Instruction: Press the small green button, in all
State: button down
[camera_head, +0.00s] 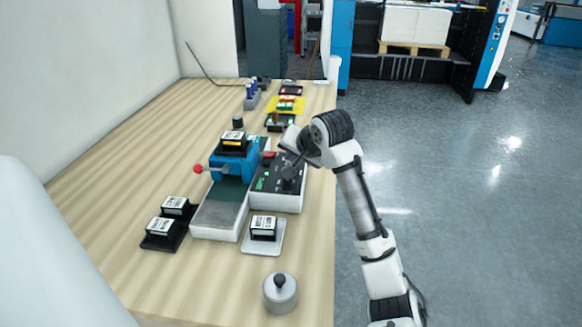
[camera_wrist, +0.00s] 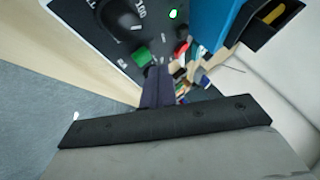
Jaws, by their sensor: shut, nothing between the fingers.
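A dark control panel (camera_head: 265,188) tops a white box right of the blue machine. In the wrist view a small green button (camera_wrist: 141,57) stands on the panel (camera_wrist: 90,30), near its edge. A black knob (camera_wrist: 120,18) is to its upper left, and a bright green light (camera_wrist: 173,14) to its upper right. My gripper (camera_head: 288,172) is over the panel in the head view and hides part of it. In the wrist view my gripper (camera_wrist: 158,72) is shut and empty, its tips close beside the green button. I cannot tell whether they touch it.
The blue machine (camera_head: 232,165) has a red-ended lever (camera_head: 198,169) on its left. A red button (camera_head: 268,156) is at the panel's back. Black labelled blocks (camera_head: 160,228) and a grey round weight (camera_head: 280,292) stand at the front. The table's left side is clear.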

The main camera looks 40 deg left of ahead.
jog(key=shift+f, duration=0.1)
dwell(0.6)
jog(key=shift+f, duration=0.3)
